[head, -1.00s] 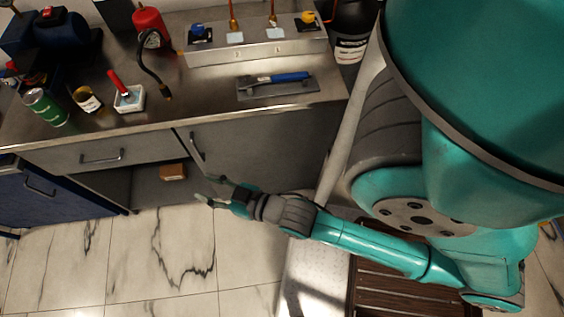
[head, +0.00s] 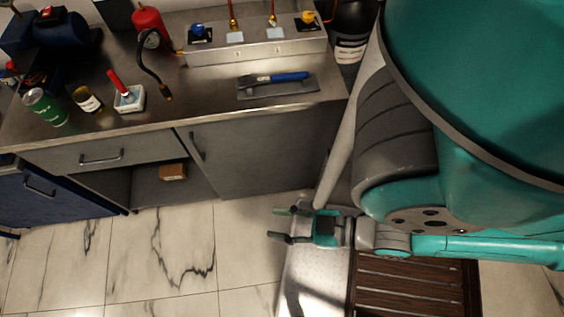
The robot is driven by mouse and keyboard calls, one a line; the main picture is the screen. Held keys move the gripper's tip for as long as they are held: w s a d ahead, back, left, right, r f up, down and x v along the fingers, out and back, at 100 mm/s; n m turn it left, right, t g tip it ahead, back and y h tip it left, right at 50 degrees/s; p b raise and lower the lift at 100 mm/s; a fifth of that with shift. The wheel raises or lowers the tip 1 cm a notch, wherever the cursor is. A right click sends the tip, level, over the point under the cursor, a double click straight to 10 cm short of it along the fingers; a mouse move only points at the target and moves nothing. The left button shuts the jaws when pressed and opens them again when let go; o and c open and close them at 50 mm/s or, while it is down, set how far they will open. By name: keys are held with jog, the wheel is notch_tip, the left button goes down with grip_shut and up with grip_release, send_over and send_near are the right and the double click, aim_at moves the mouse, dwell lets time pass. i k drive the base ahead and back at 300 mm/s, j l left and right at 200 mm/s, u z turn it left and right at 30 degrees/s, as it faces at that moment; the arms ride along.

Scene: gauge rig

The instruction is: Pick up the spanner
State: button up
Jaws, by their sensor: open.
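The spanner (head: 288,77) has a blue handle and a grey head at its left end. It lies on a dark grey mat (head: 300,91) near the front right of the steel bench top. My gripper (head: 278,224) is open and empty, its two fingers pointing left. It is in front of the bench, over the floor and low in the picture, well apart from the spanner.
A wooden slatted mat (head: 405,290) lies on the floor.

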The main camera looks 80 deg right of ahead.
aim_at(251, 82)
jog(key=z, duration=1.3)
